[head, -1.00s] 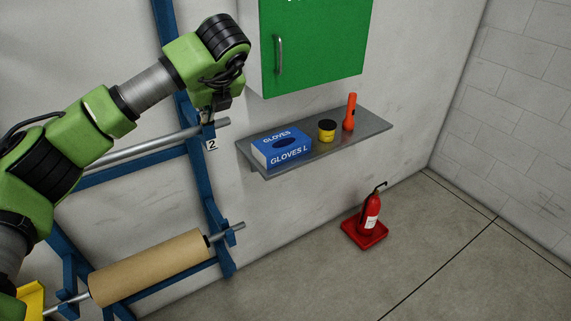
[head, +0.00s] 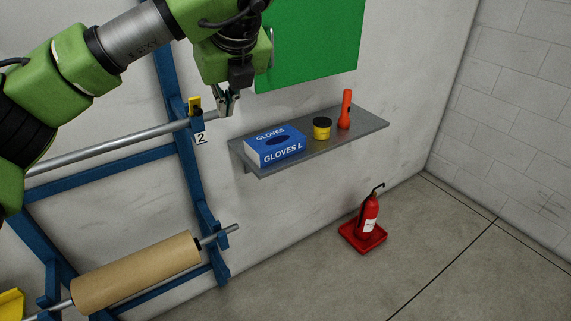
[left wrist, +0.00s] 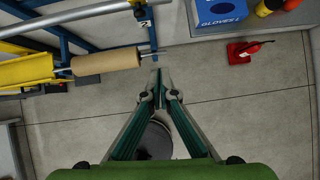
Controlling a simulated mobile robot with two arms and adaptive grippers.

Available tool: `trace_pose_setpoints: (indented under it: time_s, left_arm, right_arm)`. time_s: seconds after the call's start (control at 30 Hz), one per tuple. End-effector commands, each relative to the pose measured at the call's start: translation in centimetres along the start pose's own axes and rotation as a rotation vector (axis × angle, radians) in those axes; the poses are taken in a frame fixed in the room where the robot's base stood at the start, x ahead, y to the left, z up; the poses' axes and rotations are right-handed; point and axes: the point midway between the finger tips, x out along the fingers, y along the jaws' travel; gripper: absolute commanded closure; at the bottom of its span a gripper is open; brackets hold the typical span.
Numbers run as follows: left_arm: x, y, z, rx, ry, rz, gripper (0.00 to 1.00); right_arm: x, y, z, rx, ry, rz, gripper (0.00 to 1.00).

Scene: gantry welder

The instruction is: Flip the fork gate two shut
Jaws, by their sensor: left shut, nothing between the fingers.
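The yellow fork gate two (head: 195,104) stands up at the fork on the blue upright, just above the label marked 2 (head: 200,138). A bare steel bar (head: 110,145) rests in that fork. I cannot tell whether the gate is fully open. My left gripper (head: 228,108) is shut and empty, pointing down just right of the gate, by the bar's end and apart from the gate. In the left wrist view my left gripper (left wrist: 158,80) has its fingertips together, with the label 2 (left wrist: 145,24) above them. My right gripper is not in view.
A grey shelf (head: 360,130) to the right holds a blue glove box (head: 275,147), a yellow tin and an orange torch. A green cabinet (head: 315,45) hangs above. A brown roll (head: 138,270) sits on a lower bar. A red extinguisher (head: 368,217) stands on the floor.

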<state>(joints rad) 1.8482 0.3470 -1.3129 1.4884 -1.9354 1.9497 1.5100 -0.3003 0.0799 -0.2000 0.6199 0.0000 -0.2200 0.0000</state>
Motion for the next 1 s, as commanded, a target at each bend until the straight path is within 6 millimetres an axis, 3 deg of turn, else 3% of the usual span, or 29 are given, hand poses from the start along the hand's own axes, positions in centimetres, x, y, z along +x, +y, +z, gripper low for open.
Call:
trace_pose_setpoints:
  time_s: [0.3, 0.7, 1.0]
  left_arm:
    - [3.4, -3.3, -4.6, 0.079, 0.189, -0.111, 1.00]
    - [6.1, -7.3, -10.4, 0.141, 0.427, -0.278, 1.00]
    - [6.6, -8.7, -12.4, 0.153, 0.509, -0.346, 1.00]
  right_arm:
    - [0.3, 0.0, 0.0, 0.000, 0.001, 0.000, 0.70]
    - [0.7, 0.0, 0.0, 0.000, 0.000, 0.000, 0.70]
    - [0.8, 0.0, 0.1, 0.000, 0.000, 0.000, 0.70]
